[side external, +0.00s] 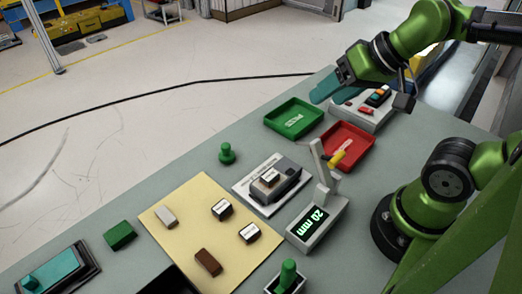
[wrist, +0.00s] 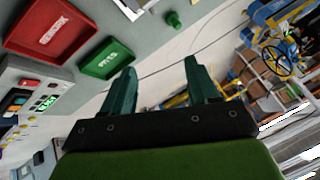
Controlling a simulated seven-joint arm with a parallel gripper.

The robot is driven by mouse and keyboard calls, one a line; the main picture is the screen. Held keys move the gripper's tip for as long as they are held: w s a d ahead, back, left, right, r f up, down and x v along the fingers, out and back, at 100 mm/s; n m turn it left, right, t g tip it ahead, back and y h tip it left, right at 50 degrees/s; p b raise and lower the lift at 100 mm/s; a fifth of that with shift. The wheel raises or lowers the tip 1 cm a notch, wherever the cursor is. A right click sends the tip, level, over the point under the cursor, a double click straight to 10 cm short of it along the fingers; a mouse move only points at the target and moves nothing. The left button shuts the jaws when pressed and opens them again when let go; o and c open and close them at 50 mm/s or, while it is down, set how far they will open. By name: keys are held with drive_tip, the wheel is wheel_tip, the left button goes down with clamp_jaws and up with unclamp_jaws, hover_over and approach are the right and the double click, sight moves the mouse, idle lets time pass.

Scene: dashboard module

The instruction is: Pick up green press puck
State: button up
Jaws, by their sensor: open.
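A green knob-topped piece (side external: 227,153), which looks like the press puck, stands upright on the grey bench top near its far edge. It also shows at the top of the wrist view (wrist: 173,19). Another green knob (side external: 288,273) stands in a small holder at the front. My gripper (side external: 325,90) is up at the back right, past the green tray, well apart from both green pieces. In the wrist view its two teal fingers (wrist: 161,67) are spread with nothing between them.
A green tray (side external: 273,125) and a red tray (side external: 368,142) lie near my gripper, beside a button box (side external: 360,115). A gauge with a raised lever (side external: 318,158) and a grey fixture (side external: 289,170) stand mid-bench.

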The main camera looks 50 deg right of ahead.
drive_tip(key=n+g+h, duration=0.2)
drive_tip(key=n+g, duration=0.5)
drive_tip(key=n, duration=0.1)
hover_over(226, 145)
wheel_tip(226, 145, down, 6)
wheel_tip(226, 145, down, 17)
drive_tip(key=shift+r, duration=0.15)
drive_tip(key=shift+n, duration=0.3)
drive_tip(key=shift+c, duration=0.2)
clamp_jaws()
wheel_tip(226, 145, up, 10)
drive_tip(key=shift+r, duration=0.1)
